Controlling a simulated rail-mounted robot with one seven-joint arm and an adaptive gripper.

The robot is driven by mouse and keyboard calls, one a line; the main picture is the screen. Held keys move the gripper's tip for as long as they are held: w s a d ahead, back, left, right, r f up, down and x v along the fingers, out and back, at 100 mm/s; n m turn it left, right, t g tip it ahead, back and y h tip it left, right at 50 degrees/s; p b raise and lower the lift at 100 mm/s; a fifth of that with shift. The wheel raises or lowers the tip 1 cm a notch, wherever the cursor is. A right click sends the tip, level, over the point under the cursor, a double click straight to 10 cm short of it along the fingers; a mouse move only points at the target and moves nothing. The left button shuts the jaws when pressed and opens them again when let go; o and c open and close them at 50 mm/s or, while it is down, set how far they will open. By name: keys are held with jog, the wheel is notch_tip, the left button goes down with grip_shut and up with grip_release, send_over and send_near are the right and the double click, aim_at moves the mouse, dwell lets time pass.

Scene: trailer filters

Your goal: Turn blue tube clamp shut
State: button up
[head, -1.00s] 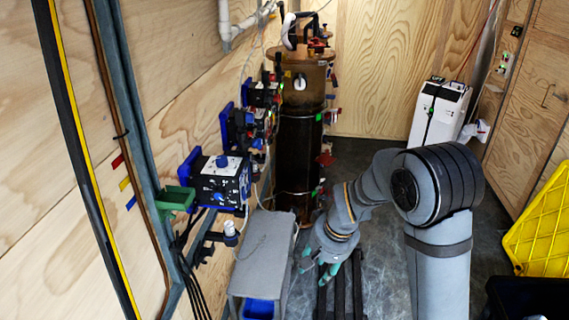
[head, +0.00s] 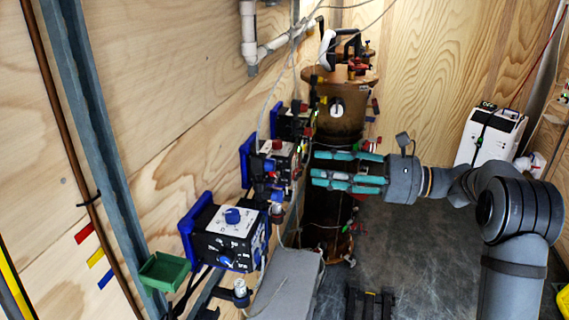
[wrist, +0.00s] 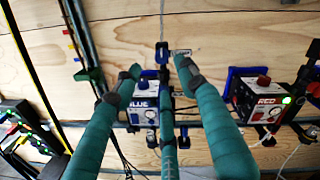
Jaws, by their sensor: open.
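My gripper (head: 318,170) has teal fingers, which are spread open and point left toward the wall devices in the head view. In the wrist view my gripper (wrist: 158,75) faces the white box labelled BLUE (wrist: 145,104). A small blue part (wrist: 162,52), which looks like the blue tube clamp, shows between the fingertips on a thin vertical tube. It appears beyond the fingers and apart from them; whether it is turned open or shut is too small to tell. The BLUE box, with a blue knob on top, seems to be the nearest box (head: 228,240) in the head view.
A box labelled RED (wrist: 268,98) with a red knob is right of the BLUE box in the wrist view. A tall brown cylinder (head: 340,118) stands behind my gripper. A green bin (head: 162,271) is on the wall at left. A grey case (head: 288,280) lies below.

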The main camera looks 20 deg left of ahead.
aim_at(275, 165)
jog(key=a+p, duration=0.3)
jog(key=a, duration=0.6)
jog(key=shift+s+a+f, duration=0.1)
jog(key=shift+s+a, duration=0.05)
jog(key=shift+a, duration=0.15)
jog(key=c, duration=0.3)
grip_shut()
